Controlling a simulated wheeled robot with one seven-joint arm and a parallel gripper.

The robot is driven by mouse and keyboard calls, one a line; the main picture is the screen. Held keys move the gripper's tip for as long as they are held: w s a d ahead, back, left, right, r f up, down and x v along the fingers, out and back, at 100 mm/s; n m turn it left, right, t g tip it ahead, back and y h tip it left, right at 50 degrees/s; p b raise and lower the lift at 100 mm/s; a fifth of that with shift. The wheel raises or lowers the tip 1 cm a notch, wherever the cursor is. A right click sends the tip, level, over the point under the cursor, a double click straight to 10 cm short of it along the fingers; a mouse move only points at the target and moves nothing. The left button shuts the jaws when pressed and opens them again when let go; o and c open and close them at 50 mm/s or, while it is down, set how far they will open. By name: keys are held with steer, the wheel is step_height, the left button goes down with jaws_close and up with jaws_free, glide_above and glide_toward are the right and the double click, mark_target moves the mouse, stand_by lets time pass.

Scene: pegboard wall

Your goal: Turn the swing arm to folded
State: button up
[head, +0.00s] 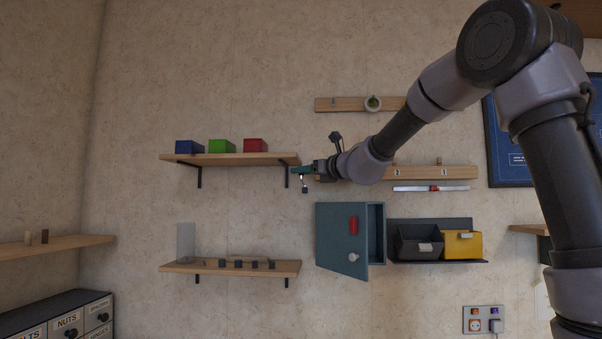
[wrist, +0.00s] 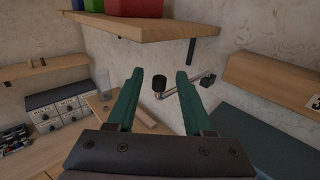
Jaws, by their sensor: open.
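The swing arm (wrist: 195,77) is a thin metal bar on a dark wall mount (wrist: 208,74), with a dark cylindrical knob (wrist: 159,83) at its free end. In the wrist view the bar runs from the mount at right to the knob at left. My gripper (wrist: 159,74) is open, with its two green fingers on either side of the knob in the picture. I cannot tell whether the knob lies between the fingers or beyond them. In the head view my gripper (head: 301,170) is just above the small swing arm (head: 304,182), and partly hides its mount.
A shelf (head: 230,159) with blue, green and red bins is close at left. A wooden rail (head: 430,172) is at right. A teal cabinet (head: 337,240) with its door ajar is below. Bare wall lies between the upper shelf and the lower shelf (head: 230,268).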

steer(key=shift+x, duration=0.8)
steer(key=shift+s, duration=0.1)
jaws_close()
stand_by(0.8)
